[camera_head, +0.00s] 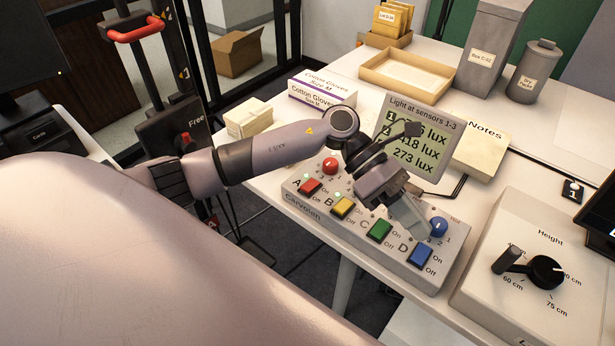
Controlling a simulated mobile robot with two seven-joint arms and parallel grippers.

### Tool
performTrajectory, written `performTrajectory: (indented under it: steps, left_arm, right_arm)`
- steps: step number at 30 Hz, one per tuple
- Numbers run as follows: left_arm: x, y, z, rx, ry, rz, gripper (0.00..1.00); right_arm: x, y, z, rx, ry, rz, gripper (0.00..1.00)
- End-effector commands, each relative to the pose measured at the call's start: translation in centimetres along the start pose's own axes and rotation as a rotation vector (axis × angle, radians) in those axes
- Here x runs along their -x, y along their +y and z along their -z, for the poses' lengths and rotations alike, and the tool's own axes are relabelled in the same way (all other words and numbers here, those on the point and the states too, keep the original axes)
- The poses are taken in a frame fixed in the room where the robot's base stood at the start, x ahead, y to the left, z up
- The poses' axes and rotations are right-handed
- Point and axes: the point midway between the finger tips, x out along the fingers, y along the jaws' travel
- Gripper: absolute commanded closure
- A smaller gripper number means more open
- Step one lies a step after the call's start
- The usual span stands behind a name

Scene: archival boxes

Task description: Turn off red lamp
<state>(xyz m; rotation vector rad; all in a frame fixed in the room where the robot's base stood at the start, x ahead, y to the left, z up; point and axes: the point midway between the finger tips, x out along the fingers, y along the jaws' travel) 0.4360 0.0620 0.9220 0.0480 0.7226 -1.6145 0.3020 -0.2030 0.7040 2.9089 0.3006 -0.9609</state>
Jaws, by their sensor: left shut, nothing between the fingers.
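A grey control box (300,209) stands on the white table. It has a red switch A (310,187), a yellow switch B (343,207), a green switch C (379,230) and a blue switch D (420,255), each with On and Off marks. A red knob (330,166) is behind the red switch and a blue knob (438,227) is near the right end. My left gripper (413,224) is shut and empty, pointing down over the box between the green switch and the blue knob. It hides part of the panel. No lamp is identifiable in view. My right gripper is not in view.
A light display (440,158) stands behind the box, partly covered by my left arm. A height dial box (485,290) is at the right. A Notes pad (482,150), glove box (322,90), tray (408,80) and grey canister (535,75) are further back.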

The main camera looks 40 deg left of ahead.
Motion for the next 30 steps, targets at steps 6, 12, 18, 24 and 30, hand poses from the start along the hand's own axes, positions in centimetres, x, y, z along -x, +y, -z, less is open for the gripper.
performTrajectory:
  steps: [6, 12, 18, 24, 30]
  left_arm:
    - [10.1, 4.0, 3.6, -0.238, 0.573, -0.131, 1.00]
    - [19.9, 4.8, 4.5, -0.258, 0.940, -0.201, 1.00]
    - [24.3, 4.3, 4.4, -0.231, 1.084, -0.222, 1.00]
    - [24.7, 4.2, 4.4, -0.227, 1.096, -0.223, 1.00]
    - [24.5, 4.3, 4.5, -0.228, 1.093, -0.222, 1.00]
  right_arm:
    - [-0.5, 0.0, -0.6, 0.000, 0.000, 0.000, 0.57]
    - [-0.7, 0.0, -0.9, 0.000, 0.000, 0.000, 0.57]
    - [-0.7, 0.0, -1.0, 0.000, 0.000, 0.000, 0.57]
    - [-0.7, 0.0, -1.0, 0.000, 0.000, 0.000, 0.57]
    - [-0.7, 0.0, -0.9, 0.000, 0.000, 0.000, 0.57]
